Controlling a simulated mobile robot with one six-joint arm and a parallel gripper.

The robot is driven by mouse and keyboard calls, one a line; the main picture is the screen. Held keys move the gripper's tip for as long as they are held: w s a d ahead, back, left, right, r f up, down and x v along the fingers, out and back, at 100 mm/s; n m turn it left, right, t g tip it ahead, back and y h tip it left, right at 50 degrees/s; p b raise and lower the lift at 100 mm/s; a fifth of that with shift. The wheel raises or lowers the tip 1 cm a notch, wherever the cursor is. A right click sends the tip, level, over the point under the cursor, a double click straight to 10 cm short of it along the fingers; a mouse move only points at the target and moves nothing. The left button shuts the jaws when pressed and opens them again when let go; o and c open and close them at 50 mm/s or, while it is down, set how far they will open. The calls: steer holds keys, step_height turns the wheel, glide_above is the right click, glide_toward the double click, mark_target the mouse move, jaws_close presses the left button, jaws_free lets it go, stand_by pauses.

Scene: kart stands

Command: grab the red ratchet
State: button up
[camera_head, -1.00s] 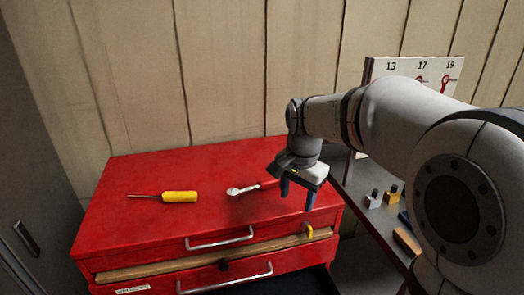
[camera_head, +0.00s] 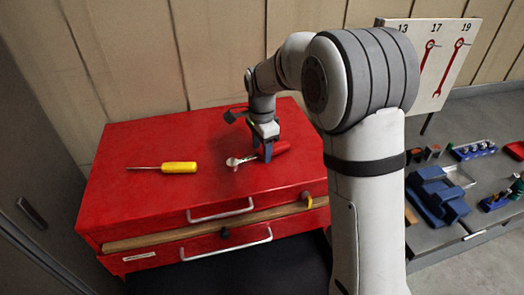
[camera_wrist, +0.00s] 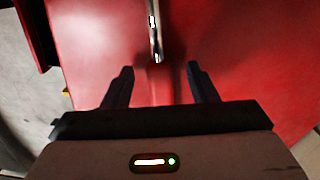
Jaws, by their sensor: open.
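The red ratchet (camera_head: 282,147) lies on top of the red tool cabinet (camera_head: 130,200), with its silver head to the left and its red handle to the right. My gripper (camera_head: 261,151) points down over the ratchet's middle, its fingers partly hiding it in the head view. In the wrist view, my gripper (camera_wrist: 160,68) is open, and the ratchet's silver shaft (camera_wrist: 155,38) shows ahead, lined up with the gap between the fingers. The red handle is hard to make out there against the red top. I cannot tell the exact height of the fingertips.
A yellow-handled screwdriver (camera_head: 178,167) lies left of the ratchet on the cabinet. A white board (camera_head: 440,50) with red wrenches stands at the back right. A grey bench (camera_head: 440,240) with a blue vise (camera_head: 438,195) and sockets is at the right.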

steer(key=shift+f, duration=0.5)
jaws_close()
